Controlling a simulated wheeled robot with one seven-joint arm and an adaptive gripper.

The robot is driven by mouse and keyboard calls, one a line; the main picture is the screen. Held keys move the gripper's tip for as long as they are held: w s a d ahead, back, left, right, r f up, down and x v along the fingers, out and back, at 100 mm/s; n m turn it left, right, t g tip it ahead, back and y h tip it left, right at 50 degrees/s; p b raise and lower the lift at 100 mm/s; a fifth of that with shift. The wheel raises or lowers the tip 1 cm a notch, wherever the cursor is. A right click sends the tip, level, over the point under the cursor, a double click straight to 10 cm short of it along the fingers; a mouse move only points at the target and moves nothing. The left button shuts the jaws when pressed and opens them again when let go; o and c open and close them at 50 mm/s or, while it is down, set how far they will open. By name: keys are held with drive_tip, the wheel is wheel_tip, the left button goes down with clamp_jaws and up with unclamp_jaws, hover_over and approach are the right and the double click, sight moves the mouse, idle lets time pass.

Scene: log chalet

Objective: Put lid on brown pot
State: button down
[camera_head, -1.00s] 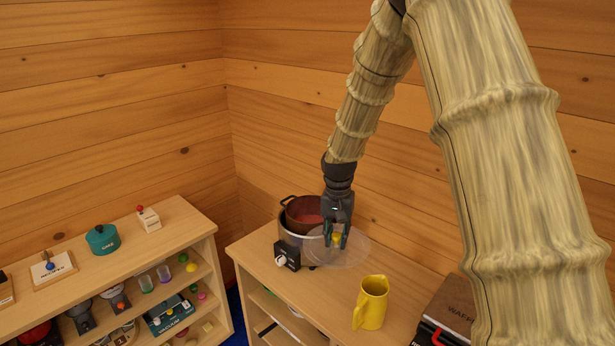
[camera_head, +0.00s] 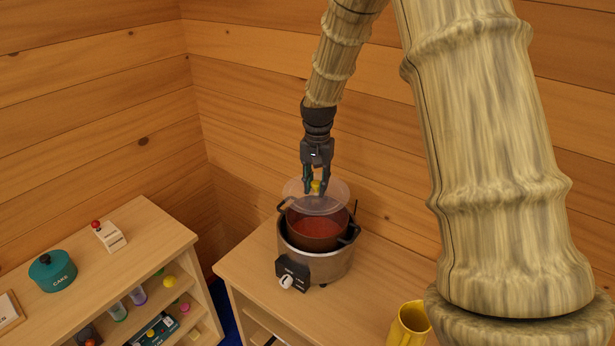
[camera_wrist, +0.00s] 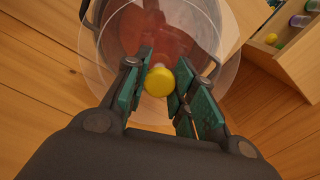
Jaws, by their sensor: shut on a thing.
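My gripper (camera_head: 315,185) is shut on the yellow knob (camera_head: 316,187) of a clear round lid (camera_head: 335,196). The lid is held over the brown pot (camera_head: 318,240), towards its back edge; I cannot tell the exact gap between them. The pot has dark handles and a reddish inside, and sits in a silver cooker (camera_head: 318,267) with a black control box. In the wrist view the knob (camera_wrist: 159,82) is between the green finger pads, and the lid (camera_wrist: 228,75) overlaps the pot (camera_wrist: 155,35) but is not centred on it.
A yellow pitcher (camera_head: 409,325) stands at the front right of the same cabinet top (camera_head: 262,262). A lower shelf unit at left bears a teal pot (camera_head: 52,271) and a white box with a red knob (camera_head: 108,236). Log walls close in behind.

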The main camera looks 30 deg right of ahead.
sight(318, 203)
drive_tip(key=shift+s+r, duration=0.35)
drive_tip(key=shift+s, duration=0.4)
drive_tip(key=shift+s+r, duration=0.35)
drive_tip(key=shift+s, duration=0.4)
drive_tip(key=w+f, duration=0.2)
drive_tip(key=f, duration=0.1)
drive_tip(key=shift+w+a+b, duration=0.15)
drive_tip(key=shift+w+b, duration=0.1)
drive_tip(key=shift+b, duration=0.05)
drive_tip(key=shift+s+f, duration=0.1)
drive_tip(key=shift+f, duration=0.2)
drive_tip(key=shift+s+f+b, duration=0.35)
drive_tip(key=shift+s+b, duration=0.05)
drive_tip(key=shift+s, duration=0.2)
drive_tip(key=shift+s+f, duration=0.1)
drive_tip(key=shift+f, duration=0.3)
drive_tip(key=shift+w+f+b, duration=0.25)
drive_tip(key=shift+w+f, duration=0.05)
drive_tip(key=shift+f, duration=0.35)
drive_tip(key=shift+w+f+b, duration=0.2)
drive_tip(key=shift+w+f, duration=0.05)
drive_tip(key=shift+f, duration=0.35)
drive_tip(key=shift+s, duration=0.35)
drive_tip(key=shift+w+f, duration=0.15)
drive_tip(key=shift+w, duration=0.05)
